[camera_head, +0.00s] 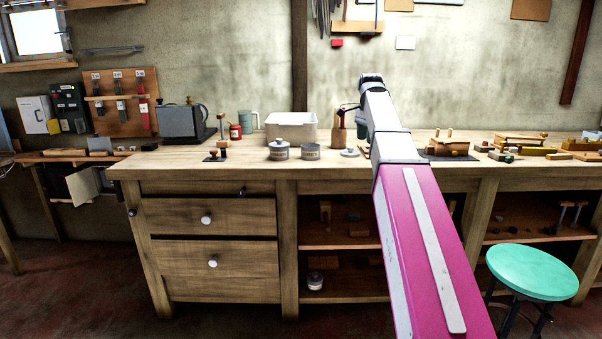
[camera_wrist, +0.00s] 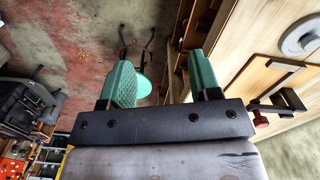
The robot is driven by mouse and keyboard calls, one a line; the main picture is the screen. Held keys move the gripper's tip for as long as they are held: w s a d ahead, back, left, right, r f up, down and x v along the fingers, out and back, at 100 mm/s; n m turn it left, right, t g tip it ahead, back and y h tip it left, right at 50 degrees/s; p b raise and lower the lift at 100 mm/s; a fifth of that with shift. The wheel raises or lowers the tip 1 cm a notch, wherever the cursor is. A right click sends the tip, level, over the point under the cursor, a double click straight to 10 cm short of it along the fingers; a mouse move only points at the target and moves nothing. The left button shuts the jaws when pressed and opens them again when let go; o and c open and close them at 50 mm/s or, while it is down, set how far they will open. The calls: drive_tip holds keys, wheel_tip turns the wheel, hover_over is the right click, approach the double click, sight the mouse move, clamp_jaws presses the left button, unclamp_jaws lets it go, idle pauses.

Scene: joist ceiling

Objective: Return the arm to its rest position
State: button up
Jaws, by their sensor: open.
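My arm (camera_head: 410,210), with a magenta and white casing, reaches up from the bottom right of the head view over the workbench. My gripper (camera_wrist: 163,78) shows in the wrist view as two green fingers, spread wide apart with nothing held between them. The teal stool seat (camera_wrist: 144,85) shows far behind the gap between the fingers. In the head view the end of the arm is mostly hidden behind its own links, so the fingers are not clear there.
The wooden workbench (camera_head: 210,172) carries a white bin (camera_head: 291,128), a pot (camera_head: 279,150), a tin (camera_head: 311,152), a grey lid (camera_head: 350,153) and tools at right. The lid (camera_wrist: 302,38) also shows in the wrist view. A teal stool (camera_head: 531,271) stands before the bench at right.

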drive_tip(key=s+a+f+n, duration=0.1)
drive_tip(key=s+f+n, duration=0.15)
drive_tip(key=f, duration=1.05)
drive_tip(key=s+a+f+n, duration=0.15)
drive_tip(key=f+n, duration=0.25)
drive_tip(key=f, duration=0.9)
drive_tip(key=s+a+f+n, duration=0.1)
drive_tip(key=s+f+n, duration=0.3)
drive_tip(key=s+f, duration=0.5)
drive_tip(key=s+a+f+n, duration=0.1)
drive_tip(key=s+f+n, duration=0.3)
drive_tip(key=s+f, duration=0.4)
wheel_tip(320, 180, down, 7)
drive_tip(key=shift+s+f, duration=0.2)
drive_tip(key=shift+s, duration=0.15)
drive_tip(key=shift+d, duration=0.3)
